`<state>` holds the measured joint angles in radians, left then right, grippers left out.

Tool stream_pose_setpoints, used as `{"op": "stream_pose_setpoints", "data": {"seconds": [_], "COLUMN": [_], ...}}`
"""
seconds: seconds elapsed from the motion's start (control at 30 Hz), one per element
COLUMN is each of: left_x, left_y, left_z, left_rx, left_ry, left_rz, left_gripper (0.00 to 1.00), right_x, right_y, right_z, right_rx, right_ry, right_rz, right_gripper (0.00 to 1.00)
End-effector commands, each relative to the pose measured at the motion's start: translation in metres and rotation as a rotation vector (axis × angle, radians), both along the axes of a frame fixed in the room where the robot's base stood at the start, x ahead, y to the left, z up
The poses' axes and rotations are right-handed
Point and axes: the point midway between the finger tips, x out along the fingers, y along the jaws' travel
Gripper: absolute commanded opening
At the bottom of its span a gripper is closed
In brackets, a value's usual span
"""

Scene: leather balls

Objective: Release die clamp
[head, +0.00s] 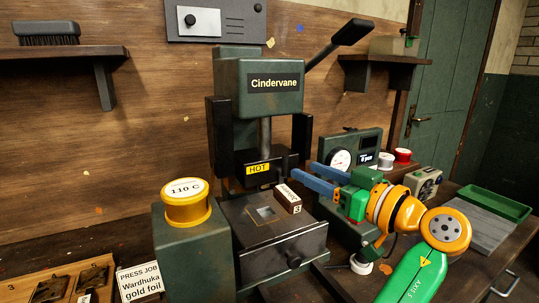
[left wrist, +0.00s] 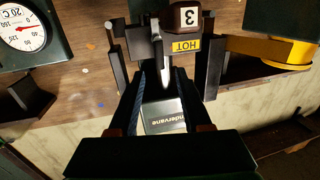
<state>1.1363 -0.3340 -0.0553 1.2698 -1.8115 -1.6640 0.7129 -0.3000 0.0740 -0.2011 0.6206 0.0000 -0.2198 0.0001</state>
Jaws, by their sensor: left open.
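The green press (head: 270,95) marked Cindervane stands in the middle, with a black heated head (head: 225,165) bearing a yellow HOT label (head: 257,168). I cannot tell for sure which part is the die clamp. A dark brown block (head: 288,198) marked 3 sits below the head, on the press bed (head: 240,230); it also shows in the left wrist view (left wrist: 186,18). My left gripper (head: 302,169) is open, its blue fingers pointing left at the head's right side. In the left wrist view, a grey metal part (left wrist: 158,85) shows between its fingers. My right gripper is not in view.
A yellow round container (head: 187,210) marked 110 C stands on a green block at left. The press lever (head: 340,42) rises at upper right. A gauge box (head: 350,150) stands behind my left gripper. A green tray (head: 497,203) lies at far right.

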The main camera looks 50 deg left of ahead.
Motion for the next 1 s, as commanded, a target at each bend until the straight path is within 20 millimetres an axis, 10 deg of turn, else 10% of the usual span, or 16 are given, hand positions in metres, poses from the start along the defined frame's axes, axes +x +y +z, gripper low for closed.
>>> {"op": "stream_pose_setpoints", "data": {"seconds": [0.33, 0.63, 0.83, 1.0], "left_x": [0.005, 0.006, 0.006, 0.006], "left_y": [0.061, 0.068, 0.068, 0.068], "left_z": [0.002, -0.001, -0.001, -0.001], "left_rx": [0.001, 0.000, 0.000, 0.000], "left_ry": [0.003, 0.002, 0.002, 0.002], "left_rz": [0.002, -0.001, -0.001, -0.001], "left_gripper": [0.48, 0.48, 0.00, 0.00], "right_x": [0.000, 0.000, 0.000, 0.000], "right_y": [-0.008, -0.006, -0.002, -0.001], "right_z": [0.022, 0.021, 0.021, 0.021], "right_rx": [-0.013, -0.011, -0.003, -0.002], "right_ry": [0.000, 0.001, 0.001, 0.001], "right_rz": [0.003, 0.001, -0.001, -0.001], "right_gripper": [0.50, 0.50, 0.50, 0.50]}}
